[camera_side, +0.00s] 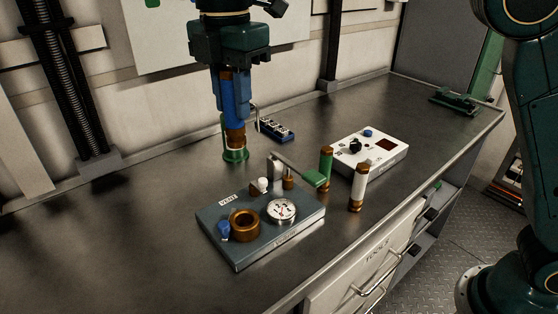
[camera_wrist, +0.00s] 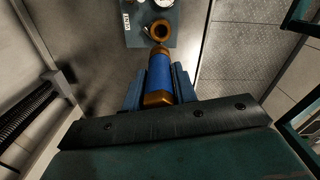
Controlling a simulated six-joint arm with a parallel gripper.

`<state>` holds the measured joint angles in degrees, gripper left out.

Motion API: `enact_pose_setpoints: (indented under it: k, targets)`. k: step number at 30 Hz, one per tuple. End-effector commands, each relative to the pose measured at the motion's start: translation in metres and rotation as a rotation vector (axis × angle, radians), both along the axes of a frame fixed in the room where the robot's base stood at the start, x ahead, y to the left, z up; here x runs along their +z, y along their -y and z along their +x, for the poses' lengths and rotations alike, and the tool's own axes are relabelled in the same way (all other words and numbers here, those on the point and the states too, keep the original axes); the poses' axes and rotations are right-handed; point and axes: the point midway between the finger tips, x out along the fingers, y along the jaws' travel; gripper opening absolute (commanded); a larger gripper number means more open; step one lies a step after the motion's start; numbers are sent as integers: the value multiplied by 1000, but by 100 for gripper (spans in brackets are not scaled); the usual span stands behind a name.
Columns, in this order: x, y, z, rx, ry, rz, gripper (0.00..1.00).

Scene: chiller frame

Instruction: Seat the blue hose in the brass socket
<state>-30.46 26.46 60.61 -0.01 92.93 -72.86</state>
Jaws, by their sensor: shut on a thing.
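The blue hose (camera_wrist: 160,72) is a short blue cylinder with brass ends, held between the fingers of my gripper (camera_wrist: 159,82) in the wrist view. In the side view my gripper (camera_side: 233,108) points down and is shut on the hose, whose brass lower end (camera_side: 236,139) hangs upright above the table. The brass socket (camera_side: 244,224) is an open ring on a grey-blue block (camera_side: 213,213) marked VENT. The hose is apart from it, higher and farther back in the side view. The socket also shows past the hose's far end in the wrist view (camera_wrist: 150,31).
The block also carries a round gauge (camera_side: 281,210), a blue knob (camera_side: 224,230) and a green-ended lever (camera_side: 315,178). A green cylinder (camera_side: 326,166) and a white cylinder (camera_side: 359,183) stand right of it, by a white box (camera_side: 386,155). A green holder (camera_side: 235,155) shows behind the hose tip.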

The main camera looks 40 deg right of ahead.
Motion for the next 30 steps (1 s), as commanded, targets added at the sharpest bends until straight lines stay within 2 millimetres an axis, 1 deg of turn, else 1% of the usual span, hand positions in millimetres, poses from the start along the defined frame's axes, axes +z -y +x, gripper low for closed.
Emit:
enact_pose_setpoints:
  k: [8,11,14,17,22,30]
  targets:
    - [-1,-2,-2,5,0,0,0]
    - [-7,-2,-2,4,0,0,0]
    - [-17,-2,-2,4,-1,0,0]
    - [-30,-1,-2,4,-2,0,0]
    - [-60,-1,-2,4,-3,-2,0]
    - [-112,-2,-2,4,-3,-2,0]
